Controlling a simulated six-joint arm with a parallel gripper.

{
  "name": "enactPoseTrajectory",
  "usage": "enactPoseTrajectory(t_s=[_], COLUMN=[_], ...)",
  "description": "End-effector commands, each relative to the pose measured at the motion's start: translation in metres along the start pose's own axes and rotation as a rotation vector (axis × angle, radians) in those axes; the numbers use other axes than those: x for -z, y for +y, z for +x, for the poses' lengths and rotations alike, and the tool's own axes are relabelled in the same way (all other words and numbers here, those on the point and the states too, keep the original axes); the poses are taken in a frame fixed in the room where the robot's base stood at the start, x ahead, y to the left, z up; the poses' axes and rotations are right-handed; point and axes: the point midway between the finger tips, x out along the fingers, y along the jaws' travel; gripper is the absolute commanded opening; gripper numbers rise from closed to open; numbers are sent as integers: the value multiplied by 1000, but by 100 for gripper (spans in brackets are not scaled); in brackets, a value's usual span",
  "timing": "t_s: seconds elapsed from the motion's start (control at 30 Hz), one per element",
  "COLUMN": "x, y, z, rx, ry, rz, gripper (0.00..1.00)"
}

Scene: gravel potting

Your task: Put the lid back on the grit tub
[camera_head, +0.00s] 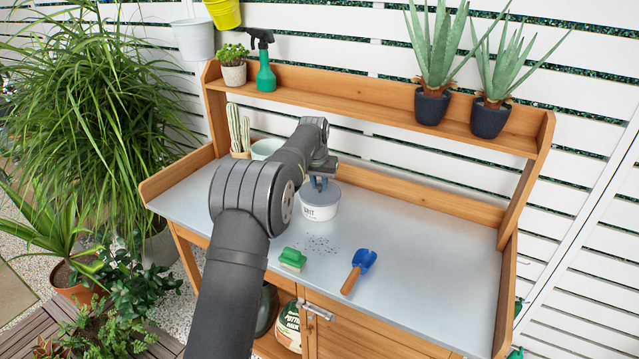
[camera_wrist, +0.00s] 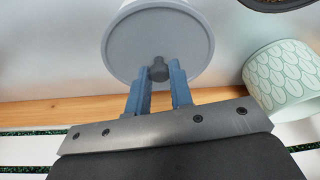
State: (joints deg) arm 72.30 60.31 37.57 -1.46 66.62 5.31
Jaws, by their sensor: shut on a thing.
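The white grit tub (camera_head: 319,212) stands upright on the metal worktop, label facing front. It shows only as a white sliver behind the lid in the wrist view (camera_wrist: 133,5). The round grey lid (camera_head: 330,192) is at the tub's top and covers its mouth; I cannot tell whether it is seated all round. In the wrist view the lid (camera_wrist: 160,30) is a grey disc with a dark knob (camera_wrist: 159,68). My gripper (camera_wrist: 160,75) is shut on that knob, one blue-grey finger on each side. In the head view my gripper (camera_head: 319,183) is directly above the lid.
A green brush (camera_head: 292,259), scattered grit (camera_head: 320,243) and a blue scoop (camera_head: 360,268) lie in front of the tub. A pale green patterned pot (camera_wrist: 285,78) stands nearby. The shelf (camera_head: 360,98) holds plants and a spray bottle (camera_head: 265,70). The right worktop is clear.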

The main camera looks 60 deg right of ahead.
Motion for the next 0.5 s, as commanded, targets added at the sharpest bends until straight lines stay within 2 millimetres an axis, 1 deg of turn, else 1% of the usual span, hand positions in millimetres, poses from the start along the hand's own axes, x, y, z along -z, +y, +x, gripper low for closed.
enactPoseTrajectory(t_s=[0.17, 0.2, 0.27, 0.3, 0.33, 0.5], x=[0, 0, 0, 0, 0, 0], y=[0, 0, 0, 0, 0, 0], z=[0, 0, 0, 0, 0, 0], rx=[0, 0, 0, 0, 0, 0], ry=[0, 0, 0, 0, 0, 0], rz=[0, 0, 0, 0, 0, 0], gripper=[0, 24, 36, 44, 46, 46])
